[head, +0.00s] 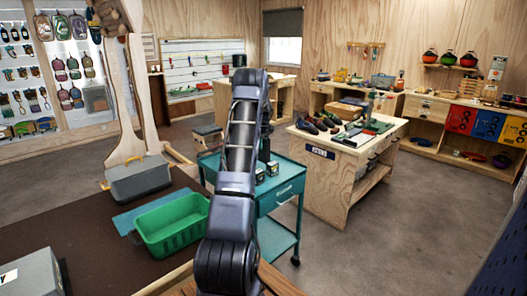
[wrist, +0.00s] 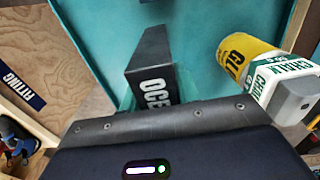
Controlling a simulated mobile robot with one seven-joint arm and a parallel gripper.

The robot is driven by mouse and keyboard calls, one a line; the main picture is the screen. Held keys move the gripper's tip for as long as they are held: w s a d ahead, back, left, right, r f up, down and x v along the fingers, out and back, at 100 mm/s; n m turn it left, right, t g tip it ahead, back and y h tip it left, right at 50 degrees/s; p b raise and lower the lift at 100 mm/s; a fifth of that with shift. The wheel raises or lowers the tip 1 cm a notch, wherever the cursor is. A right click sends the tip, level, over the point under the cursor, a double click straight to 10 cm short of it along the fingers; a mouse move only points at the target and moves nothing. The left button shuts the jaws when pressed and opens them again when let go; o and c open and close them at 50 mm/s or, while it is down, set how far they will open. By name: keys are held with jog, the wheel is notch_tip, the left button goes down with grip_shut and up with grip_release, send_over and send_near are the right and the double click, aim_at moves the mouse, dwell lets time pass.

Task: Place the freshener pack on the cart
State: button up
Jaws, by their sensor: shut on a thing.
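The teal cart (head: 284,196) stands in the middle of the head view, partly hidden behind my arm. Its teal surface (wrist: 92,28) fills the upper wrist view. A dark pack (wrist: 152,62) with white letters "OCE", which I take for the freshener pack, stands out just beyond my gripper's dark housing in the wrist view. My gripper (head: 264,152) is over the cart top and shut on this pack.
In the wrist view a yellow container (wrist: 243,58) and a white chalk box (wrist: 283,88) are right of the pack. A wooden bench (head: 335,150) with shoes stands right of the cart. A green bin (head: 172,224) is on the dark table at left. The right floor is clear.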

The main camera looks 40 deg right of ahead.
aim_at(263, 150)
jog(key=shift+f, duration=1.85)
jog(key=shift+f, duration=0.15)
jog(key=o, duration=1)
